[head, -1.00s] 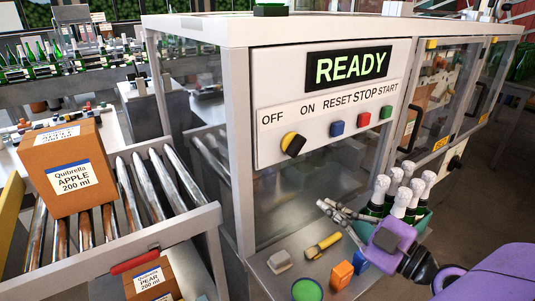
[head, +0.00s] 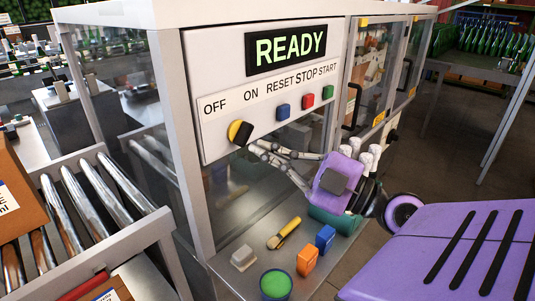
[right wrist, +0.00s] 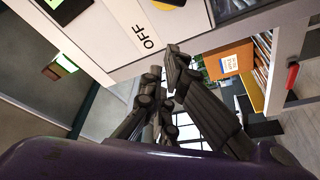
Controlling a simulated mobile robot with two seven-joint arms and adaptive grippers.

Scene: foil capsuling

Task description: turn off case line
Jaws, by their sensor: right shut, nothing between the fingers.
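The case line's control panel (head: 215,80) is white, with a lit display (head: 286,47) reading READY. A black and yellow rotary knob (head: 240,132) sits below the OFF and ON labels; I cannot tell which label it points to. My right gripper (head: 257,149) is shut and empty, its fingertips just below and right of the knob, at the panel's lower edge. In the right wrist view, its fingers (right wrist: 163,64) are below the OFF label (right wrist: 143,36), and a yellow bit of the knob shows at the top edge. My left gripper is not in view.
Blue (head: 282,111), red (head: 308,102) and green (head: 327,92) buttons sit right of the knob. A yellow-handled tool (head: 284,232), orange block (head: 307,260) and green-topped cup (head: 275,284) are on the shelf. A roller conveyor (head: 85,215) is at left.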

